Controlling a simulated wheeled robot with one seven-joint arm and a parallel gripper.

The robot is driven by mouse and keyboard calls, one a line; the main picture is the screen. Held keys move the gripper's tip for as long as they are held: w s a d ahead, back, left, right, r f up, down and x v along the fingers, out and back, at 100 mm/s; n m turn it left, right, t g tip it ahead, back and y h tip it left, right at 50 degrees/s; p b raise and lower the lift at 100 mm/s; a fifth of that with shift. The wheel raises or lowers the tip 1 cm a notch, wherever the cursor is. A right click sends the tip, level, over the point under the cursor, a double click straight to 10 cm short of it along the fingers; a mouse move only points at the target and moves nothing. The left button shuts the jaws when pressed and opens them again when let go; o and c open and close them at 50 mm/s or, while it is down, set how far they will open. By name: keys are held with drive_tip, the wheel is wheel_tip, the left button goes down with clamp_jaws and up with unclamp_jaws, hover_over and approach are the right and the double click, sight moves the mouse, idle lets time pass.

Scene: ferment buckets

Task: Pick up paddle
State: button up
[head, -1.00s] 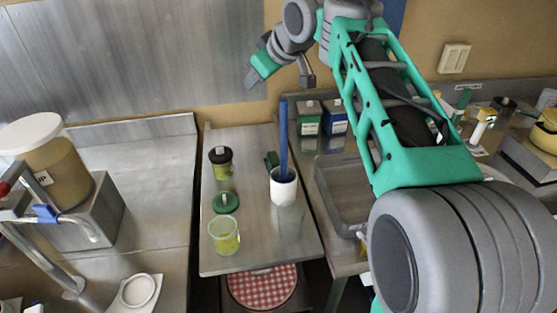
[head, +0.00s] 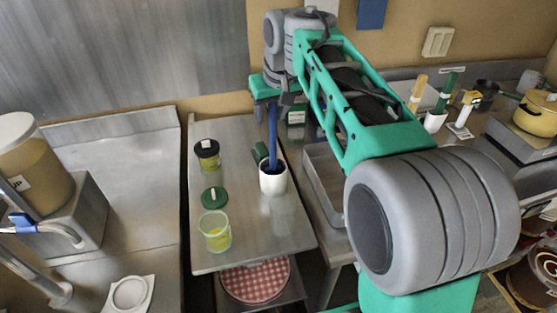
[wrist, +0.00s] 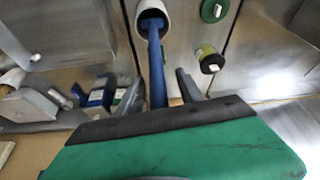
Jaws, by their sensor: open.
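The blue paddle (head: 272,135) stands nearly upright in a white cup (head: 273,181) on the narrow steel table (head: 245,250). My gripper (head: 272,98) is at the upper part of its handle. In the wrist view the paddle (wrist: 155,55) runs from the cup (wrist: 151,14) up between the two open fingers of my gripper (wrist: 158,88). A gap shows on both sides of the handle, so the fingers are around it without gripping it. The paddle's lower end is hidden in the cup, and its top is hidden by my gripper.
A black-lidded jar (head: 207,155), a loose green lid (head: 214,198) and an open jar of yellow-green stuff (head: 215,232) stand left of the cup. A dark green item (head: 260,153) is just behind it. A steel basin (head: 325,180) lies right. The table's front is clear.

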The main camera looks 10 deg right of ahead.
drive_tip(key=shift+c, duration=0.5)
clamp_jaws()
